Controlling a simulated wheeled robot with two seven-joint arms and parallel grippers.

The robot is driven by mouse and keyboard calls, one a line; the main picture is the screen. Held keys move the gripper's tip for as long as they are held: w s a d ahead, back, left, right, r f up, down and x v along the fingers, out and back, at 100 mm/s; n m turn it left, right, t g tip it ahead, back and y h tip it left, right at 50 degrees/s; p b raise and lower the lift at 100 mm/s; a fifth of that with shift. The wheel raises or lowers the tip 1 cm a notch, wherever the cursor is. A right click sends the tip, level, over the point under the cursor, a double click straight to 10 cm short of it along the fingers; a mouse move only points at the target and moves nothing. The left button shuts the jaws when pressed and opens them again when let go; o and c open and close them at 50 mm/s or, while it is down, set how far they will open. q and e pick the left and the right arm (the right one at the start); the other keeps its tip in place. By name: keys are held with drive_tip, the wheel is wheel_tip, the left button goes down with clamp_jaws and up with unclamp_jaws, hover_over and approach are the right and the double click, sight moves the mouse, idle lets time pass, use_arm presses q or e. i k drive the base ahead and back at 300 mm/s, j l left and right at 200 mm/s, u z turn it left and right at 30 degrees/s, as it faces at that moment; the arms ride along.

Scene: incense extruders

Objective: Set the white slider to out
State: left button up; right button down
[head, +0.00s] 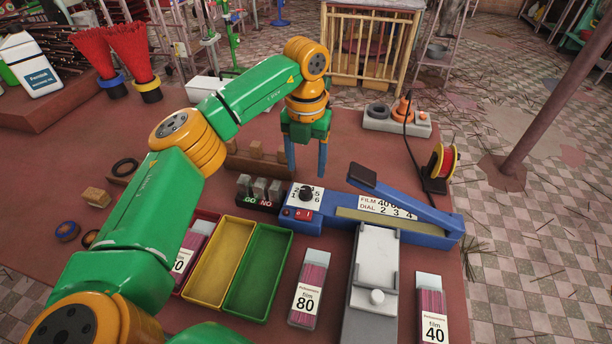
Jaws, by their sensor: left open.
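My right gripper is not in view.
Film 80 (308,290) and film 40 (431,310) packs lie on either side of the slider base. Yellow (204,284) and green (238,308) trays are to the left. GO/NO blocks (260,190) stand by the sealer. A spool (444,162) stands at the table's right edge.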

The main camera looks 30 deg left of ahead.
sight(375, 289)
drive_tip(key=k, duration=1.5)
